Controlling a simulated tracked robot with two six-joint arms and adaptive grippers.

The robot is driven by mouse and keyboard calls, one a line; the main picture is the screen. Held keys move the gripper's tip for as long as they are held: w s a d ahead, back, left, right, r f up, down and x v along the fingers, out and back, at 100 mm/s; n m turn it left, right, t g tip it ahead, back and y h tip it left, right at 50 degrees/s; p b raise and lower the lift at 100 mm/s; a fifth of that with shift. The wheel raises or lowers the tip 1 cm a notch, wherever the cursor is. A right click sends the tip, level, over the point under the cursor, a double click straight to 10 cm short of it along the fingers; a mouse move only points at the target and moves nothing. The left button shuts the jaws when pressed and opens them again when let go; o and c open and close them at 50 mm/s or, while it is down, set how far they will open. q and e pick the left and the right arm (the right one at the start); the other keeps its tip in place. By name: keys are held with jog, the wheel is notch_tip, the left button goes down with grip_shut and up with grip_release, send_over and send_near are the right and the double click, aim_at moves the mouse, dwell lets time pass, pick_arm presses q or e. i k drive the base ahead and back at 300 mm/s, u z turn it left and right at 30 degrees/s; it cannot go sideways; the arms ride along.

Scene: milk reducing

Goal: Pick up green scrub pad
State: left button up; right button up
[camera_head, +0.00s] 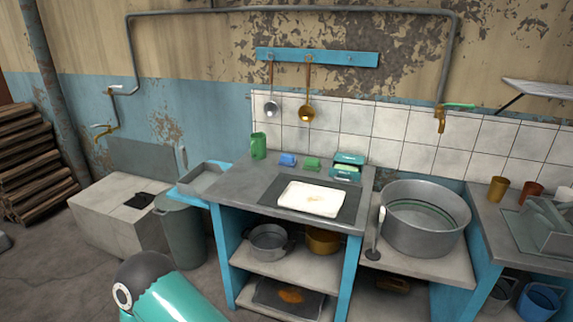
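A small green scrub pad (312,164) lies on the back part of the grey worktop (232,186). A similar blue pad (287,160) lies just left of it. A teal box with its lid open (348,160) stands just right of it, with something light green inside. Neither of my grippers shows in the head view. A teal and dark rounded part at the bottom left looks like one of my arm links, well in front of the worktop.
A white tray (312,198) lies on a dark mat in front of the pad. A green can (258,145) stands at the back left. A large metal basin (425,215) is right of the worktop. Two ladles (306,112) hang above.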

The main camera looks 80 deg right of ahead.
aim_at(313, 165)
jog(key=u, duration=0.05)
jog(key=i, duration=1.45)
jog(key=z, duration=1.7)
jog(key=i, duration=0.2)
jog(key=z, duration=2)
jog(key=k, duration=0.55)
jog(key=z, duration=0.4)
jog(key=i, duration=1.6)
jog(key=u, duration=0.35)
